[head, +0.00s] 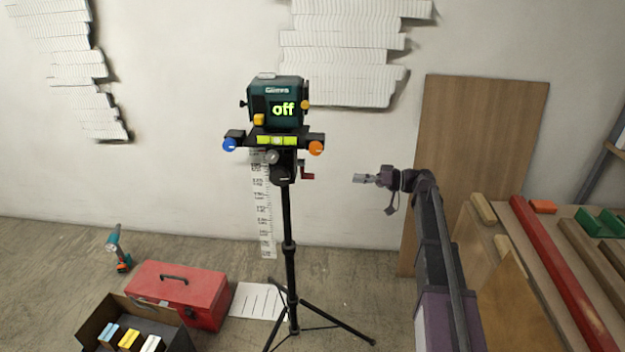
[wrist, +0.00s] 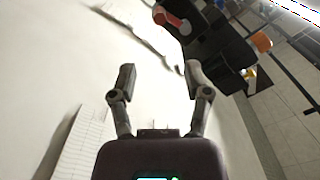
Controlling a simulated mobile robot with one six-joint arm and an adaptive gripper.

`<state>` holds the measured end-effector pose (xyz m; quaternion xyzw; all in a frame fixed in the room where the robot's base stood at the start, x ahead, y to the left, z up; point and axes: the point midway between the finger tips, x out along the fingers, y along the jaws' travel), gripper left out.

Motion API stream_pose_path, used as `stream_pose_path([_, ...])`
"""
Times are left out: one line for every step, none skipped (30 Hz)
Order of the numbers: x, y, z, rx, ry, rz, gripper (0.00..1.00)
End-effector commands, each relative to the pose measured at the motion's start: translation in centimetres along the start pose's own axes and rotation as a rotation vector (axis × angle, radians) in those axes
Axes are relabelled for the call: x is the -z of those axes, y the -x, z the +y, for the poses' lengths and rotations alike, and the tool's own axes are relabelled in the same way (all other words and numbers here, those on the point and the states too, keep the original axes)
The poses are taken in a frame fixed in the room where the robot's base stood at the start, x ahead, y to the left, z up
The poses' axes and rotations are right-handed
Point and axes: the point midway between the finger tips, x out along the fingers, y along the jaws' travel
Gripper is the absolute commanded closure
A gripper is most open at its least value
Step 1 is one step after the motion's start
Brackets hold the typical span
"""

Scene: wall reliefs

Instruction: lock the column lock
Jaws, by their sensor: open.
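I cannot tell which part is the column lock. My gripper (head: 362,178) is open and empty, to the right of the head and apart from it. In the wrist view its two fingers (wrist: 162,78) are spread, with the tilted tripod head (wrist: 215,50) beyond them at upper right and the red crank (wrist: 172,19) above.
Blue (head: 229,145) and orange (head: 316,148) knobs flank a yellow-green level (head: 277,140). A ruler strip (head: 265,215) hangs behind the tripod. A red toolbox (head: 180,292) stands by its legs. A workbench with boards (head: 560,270) is at right. The space between gripper and tripod is clear.

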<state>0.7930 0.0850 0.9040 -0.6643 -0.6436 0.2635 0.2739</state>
Motion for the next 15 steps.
stream_pose_path([0.0,0.0,0.0,-0.001,-0.001,0.0,0.38])
stream_pose_path([0.0,0.0,0.0,-0.001,-0.001,0.0,0.38])
stream_pose_path([0.0,0.0,0.0,-0.001,-0.001,-0.001,0.38])
stream_pose_path([0.0,0.0,0.0,-0.001,-0.001,-0.001,0.38])
stream_pose_path([0.0,0.0,0.0,-0.001,-0.001,-0.001,0.38])
stream_pose_path([0.0,0.0,0.0,-0.002,-0.002,-0.001,0.38])
stream_pose_path([0.0,-0.1,0.0,-0.002,-0.002,-0.001,0.38])
stream_pose_path([0.0,-0.1,0.0,-0.002,-0.002,-0.001,0.38])
stream_pose_path([0.0,-0.2,0.0,-0.002,-0.002,-0.001,0.38])
stream_pose_path([0.0,-0.3,0.0,-0.002,-0.002,-0.001,0.38])
stream_pose_path([0.0,-0.5,0.0,-0.002,-0.002,-0.001,0.38])
stream_pose_path([0.0,-0.7,0.0,-0.002,-0.002,-0.001,0.38])
stream_pose_path([0.0,-0.9,0.0,-0.002,-0.002,-0.001,0.38])
stream_pose_path([0.0,-1.1,0.0,-0.002,-0.002,-0.001,0.38])
stream_pose_path([0.0,-1.5,0.0,-0.002,-0.002,-0.001,0.38])
